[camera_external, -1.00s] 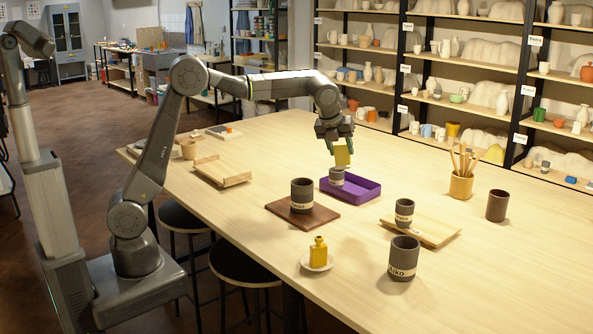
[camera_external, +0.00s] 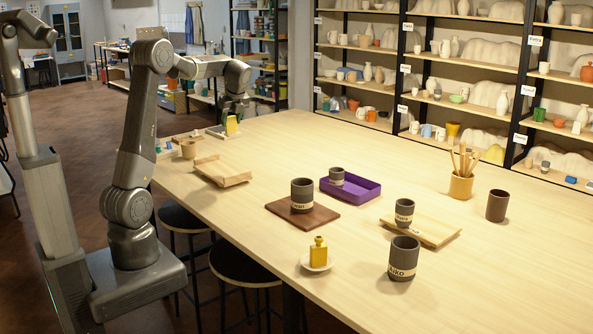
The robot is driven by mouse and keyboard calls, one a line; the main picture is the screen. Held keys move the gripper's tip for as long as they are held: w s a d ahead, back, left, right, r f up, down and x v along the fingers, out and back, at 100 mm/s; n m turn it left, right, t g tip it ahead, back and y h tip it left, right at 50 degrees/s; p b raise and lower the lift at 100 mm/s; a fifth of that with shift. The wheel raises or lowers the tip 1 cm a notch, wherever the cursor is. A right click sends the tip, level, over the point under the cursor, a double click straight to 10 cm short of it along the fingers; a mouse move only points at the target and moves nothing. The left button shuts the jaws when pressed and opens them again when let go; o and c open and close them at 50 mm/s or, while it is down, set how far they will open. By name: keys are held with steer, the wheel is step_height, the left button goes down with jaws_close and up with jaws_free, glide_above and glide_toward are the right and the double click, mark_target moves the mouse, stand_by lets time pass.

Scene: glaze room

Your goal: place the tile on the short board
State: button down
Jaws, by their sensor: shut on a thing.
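My gripper (camera_external: 234,113) is at the far left end of the table, shut on a yellow tile (camera_external: 231,125). The tile hangs upright just above or at a small pale board (camera_external: 216,133); I cannot tell whether they touch. Other boards lie on the table: a light wooden one (camera_external: 222,173) with a raised edge at the left, a dark brown one (camera_external: 318,219) under a dark cup (camera_external: 302,195), and a light one (camera_external: 432,236) under a smaller dark cup (camera_external: 404,211). I cannot tell for certain which is the short board.
A purple tray (camera_external: 364,190) holds a small grey cup (camera_external: 337,177). A yellow bottle (camera_external: 318,251) stands on a white saucer (camera_external: 318,266). A dark cup (camera_external: 403,258), a brush pot (camera_external: 461,187) and a brown cup (camera_external: 497,205) stand to the right. The table's middle back is clear.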

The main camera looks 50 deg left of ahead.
steer(key=s+a+n, duration=0.1)
steer(key=s+a, duration=0.2)
steer(key=a, duration=0.2)
glide_above(222, 171)
step_height(222, 171, down, 11)
steer(key=shift+g, duration=0.3)
steer(key=shift+w+f+p, duration=0.1)
steer(key=shift+f+p, duration=0.6)
steer(key=shift+f, duration=1.3)
steer(key=shift+f, duration=0.1)
steer(key=c, duration=0.7)
jaws_free()
